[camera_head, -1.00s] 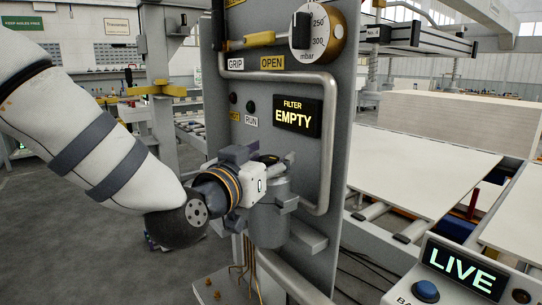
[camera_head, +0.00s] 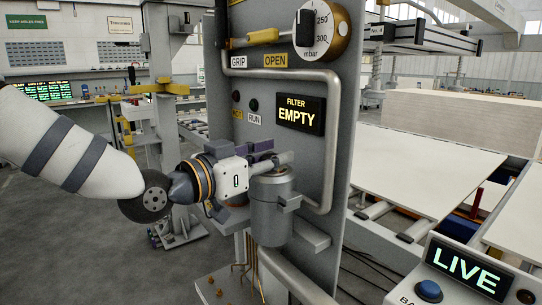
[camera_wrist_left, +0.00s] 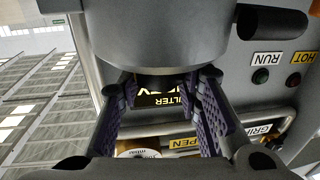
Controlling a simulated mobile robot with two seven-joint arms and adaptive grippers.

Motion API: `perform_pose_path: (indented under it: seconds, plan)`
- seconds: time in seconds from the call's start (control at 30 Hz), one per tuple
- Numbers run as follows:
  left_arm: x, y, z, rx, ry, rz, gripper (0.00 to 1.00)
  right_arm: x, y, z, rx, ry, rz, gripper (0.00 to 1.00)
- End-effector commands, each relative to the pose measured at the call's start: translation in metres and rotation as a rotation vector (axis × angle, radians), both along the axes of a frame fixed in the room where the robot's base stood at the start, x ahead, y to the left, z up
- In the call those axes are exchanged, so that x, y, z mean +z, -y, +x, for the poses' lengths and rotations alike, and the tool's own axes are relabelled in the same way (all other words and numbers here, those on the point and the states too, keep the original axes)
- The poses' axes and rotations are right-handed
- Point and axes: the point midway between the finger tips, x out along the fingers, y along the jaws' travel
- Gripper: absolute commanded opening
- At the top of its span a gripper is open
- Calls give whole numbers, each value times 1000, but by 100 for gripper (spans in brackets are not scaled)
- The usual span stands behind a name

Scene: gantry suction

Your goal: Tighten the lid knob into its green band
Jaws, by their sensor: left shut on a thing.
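A grey filter canister (camera_head: 272,212) is mounted on the front of the grey panel. Its lid is at the top, with a grey bar-like part (camera_head: 273,163) showing there. My left gripper (camera_head: 259,152) reaches in from the left at lid height and is shut on the lid knob, which its fingers mostly hide. In the left wrist view, purple-padded fingers (camera_wrist_left: 170,86) stand either side of a gap beside a large grey round body (camera_wrist_left: 180,35). I cannot make out the green band in either view. My right gripper is not in view.
The filter display (camera_head: 300,115) reads EMPTY. A bent grey pipe (camera_head: 328,150) runs close right of the canister. A gauge (camera_head: 318,28) and yellow handle (camera_head: 264,35) are above. A console (camera_head: 455,275) reading LIVE stands at lower right. Open floor lies left.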

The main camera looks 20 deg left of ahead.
Motion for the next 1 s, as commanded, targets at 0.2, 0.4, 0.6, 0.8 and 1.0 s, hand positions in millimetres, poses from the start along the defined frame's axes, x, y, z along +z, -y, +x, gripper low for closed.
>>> perform_pose_path:
  seconds: [0.2, 0.4, 0.6, 0.8, 1.0]
  plan:
    - [-3, -2, 3, -121, -3, -5, 4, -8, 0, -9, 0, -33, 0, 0]
    - [-3, -2, 2, -194, -3, -4, 4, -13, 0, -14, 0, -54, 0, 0]
    - [-1, -1, 1, -227, -1, -2, 4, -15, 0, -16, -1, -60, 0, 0]
    - [-1, 0, 1, -231, -2, -1, 4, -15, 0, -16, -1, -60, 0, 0]
    - [0, 0, 1, -231, -1, -2, 38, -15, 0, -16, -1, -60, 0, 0]
